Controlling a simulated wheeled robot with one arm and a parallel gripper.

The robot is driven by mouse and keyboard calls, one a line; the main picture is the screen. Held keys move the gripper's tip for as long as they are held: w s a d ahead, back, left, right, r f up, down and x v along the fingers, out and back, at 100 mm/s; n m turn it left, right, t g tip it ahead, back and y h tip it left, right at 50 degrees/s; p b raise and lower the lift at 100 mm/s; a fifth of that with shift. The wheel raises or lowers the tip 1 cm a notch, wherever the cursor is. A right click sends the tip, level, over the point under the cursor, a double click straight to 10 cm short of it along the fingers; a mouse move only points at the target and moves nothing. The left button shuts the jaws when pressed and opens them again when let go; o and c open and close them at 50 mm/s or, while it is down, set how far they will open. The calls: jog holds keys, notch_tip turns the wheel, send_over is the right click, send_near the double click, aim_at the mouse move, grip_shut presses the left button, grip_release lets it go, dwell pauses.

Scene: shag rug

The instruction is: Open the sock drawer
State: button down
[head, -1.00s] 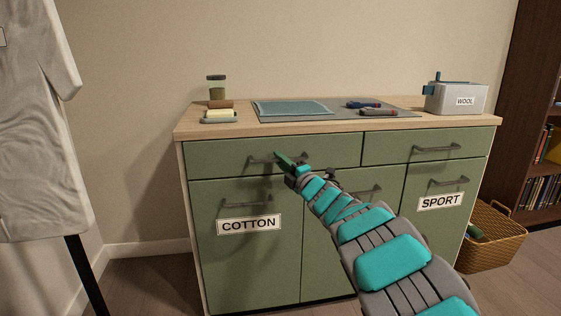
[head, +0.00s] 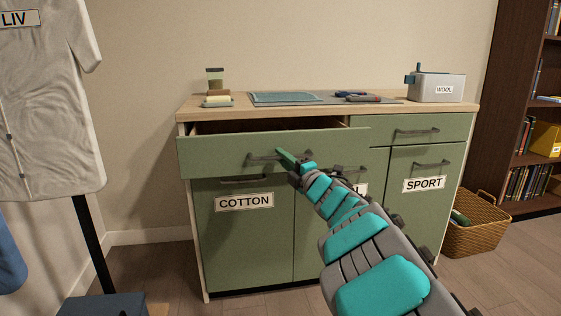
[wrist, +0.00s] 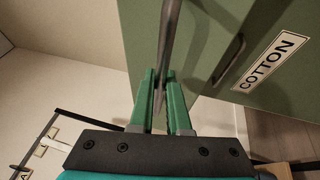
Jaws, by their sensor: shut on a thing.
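The wide top-left drawer (head: 225,157) of the green cabinet stands partly pulled out, with a dark gap showing above its front. Its inside is mostly hidden, and no label shows on it. My gripper (head: 283,157) is at the drawer's bar handle (head: 262,156), its green fingers closed on the bar. In the wrist view the handle (wrist: 168,45) runs between the two fingers of the gripper (wrist: 160,85). The drawer front shows beside it.
Below are doors labelled COTTON (head: 244,202) and SPORT (head: 424,184); my arm partly covers a middle label. The top-right drawer (head: 415,131) is shut. A grey WOOL box (head: 436,87) stands on top. A wicker basket (head: 478,225) is at right, a garment stand (head: 92,240) at left.

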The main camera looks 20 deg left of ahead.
jog(key=s+d+b, duration=0.3)
jog(key=s+d, duration=0.5)
jog(key=s, duration=0.5)
jog(key=shift+b, duration=0.3)
jog(key=shift+f, duration=0.1)
jog(key=c, duration=0.9)
grip_release()
jog(key=shift+s+d, duration=0.1)
jog(key=v, duration=0.7)
jog(key=shift+s+d, duration=0.15)
jog(key=shift+d, duration=0.1)
